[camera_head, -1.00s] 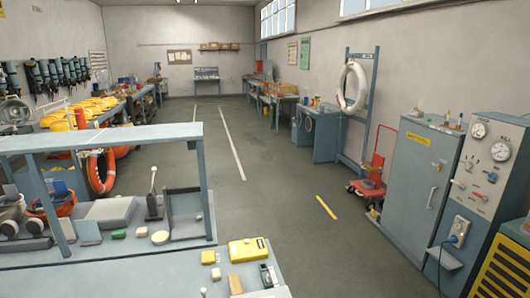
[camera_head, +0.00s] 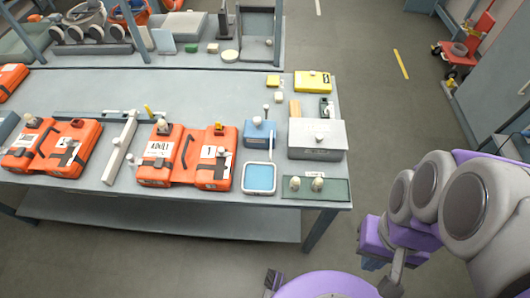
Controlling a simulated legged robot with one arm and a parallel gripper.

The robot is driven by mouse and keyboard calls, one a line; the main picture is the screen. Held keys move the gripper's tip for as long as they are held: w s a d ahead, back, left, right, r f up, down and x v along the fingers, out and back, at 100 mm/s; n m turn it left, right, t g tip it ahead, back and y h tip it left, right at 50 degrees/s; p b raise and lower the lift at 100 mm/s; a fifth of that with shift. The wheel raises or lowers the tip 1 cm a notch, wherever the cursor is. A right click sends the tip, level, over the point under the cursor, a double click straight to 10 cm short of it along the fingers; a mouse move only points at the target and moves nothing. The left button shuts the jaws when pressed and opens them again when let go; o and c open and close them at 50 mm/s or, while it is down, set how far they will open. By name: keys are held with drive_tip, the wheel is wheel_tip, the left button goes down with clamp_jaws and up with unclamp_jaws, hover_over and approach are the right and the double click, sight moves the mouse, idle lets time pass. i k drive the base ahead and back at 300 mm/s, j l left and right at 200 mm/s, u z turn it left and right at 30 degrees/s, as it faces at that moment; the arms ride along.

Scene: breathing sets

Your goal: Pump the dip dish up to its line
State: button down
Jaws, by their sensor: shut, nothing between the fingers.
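The dip dish (camera_head: 260,178) is a pale-rimmed square tray with a blue surface, near the table's front edge. A white rod-like part leans over its back right rim. A blue box (camera_head: 259,135) with a pale knob on top stands just behind it. I cannot make out a line on the dish or which part is the pump. My purple and grey arm fills the lower right. My gripper (camera_head: 272,284) seems to be the dark tip at the bottom edge, shut and empty, in front of the table and apart from everything on it.
A grey box (camera_head: 317,139) and a green tray (camera_head: 330,190) with two pale knobs are to the right. A yellow case (camera_head: 312,81) lies behind.

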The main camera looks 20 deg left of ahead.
sight(257, 121)
drive_tip(key=i+l+u, duration=0.1)
drive_tip(key=u, duration=0.3)
drive_tip(key=i+l+u, duration=0.15)
drive_tip(key=u, duration=0.25)
drive_tip(key=i+l+u, duration=0.1)
drive_tip(key=l+u, duration=0.15)
drive_tip(key=u, duration=0.15)
drive_tip(key=l+u, duration=0.2)
drive_tip(key=u, duration=0.2)
drive_tip(key=i+l, duration=0.05)
